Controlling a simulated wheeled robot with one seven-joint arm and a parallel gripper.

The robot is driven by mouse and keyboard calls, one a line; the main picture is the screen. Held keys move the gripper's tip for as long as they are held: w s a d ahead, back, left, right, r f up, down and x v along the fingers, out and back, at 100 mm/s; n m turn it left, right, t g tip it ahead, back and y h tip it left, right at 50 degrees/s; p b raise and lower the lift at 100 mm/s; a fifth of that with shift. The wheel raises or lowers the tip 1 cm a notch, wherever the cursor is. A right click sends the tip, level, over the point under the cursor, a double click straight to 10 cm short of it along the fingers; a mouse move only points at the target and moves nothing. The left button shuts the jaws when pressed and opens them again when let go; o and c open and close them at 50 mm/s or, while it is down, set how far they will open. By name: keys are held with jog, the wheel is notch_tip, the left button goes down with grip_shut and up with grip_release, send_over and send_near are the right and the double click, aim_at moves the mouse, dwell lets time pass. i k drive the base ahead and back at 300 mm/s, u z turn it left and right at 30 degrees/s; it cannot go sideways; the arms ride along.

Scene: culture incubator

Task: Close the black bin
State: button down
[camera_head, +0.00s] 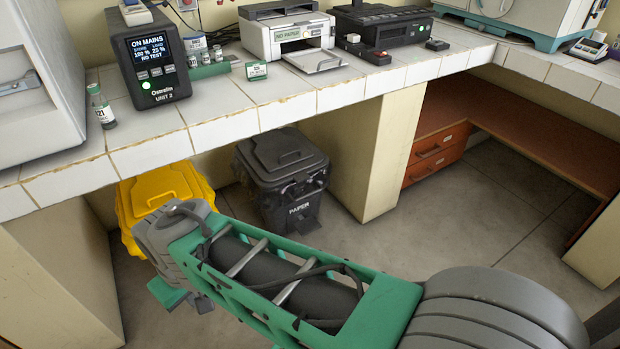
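The black bin (278,208) stands on the floor under the tiled counter, with a "PAPER" label and a pedal at its front. Its dark grey lid (283,150) lies across the top. I cannot tell from here whether the lid is fully seated at the front rim. My green and grey arm crosses the lower foreground, in front of the yellow bin and to the lower left of the black bin. My gripper's fingertips do not show; the far end of the arm is hidden behind its nearer links.
A yellow bin (165,188) stands left of the black bin, partly covered by my arm. A cream counter support (368,150) is close on the right. The tiled counter (235,125) overhangs the bins. The floor (440,225) to the right is clear.

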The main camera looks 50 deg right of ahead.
aim_at(279, 207)
jog(key=z, duration=0.85)
jog(key=i, duration=0.95)
jog(key=u, duration=0.1)
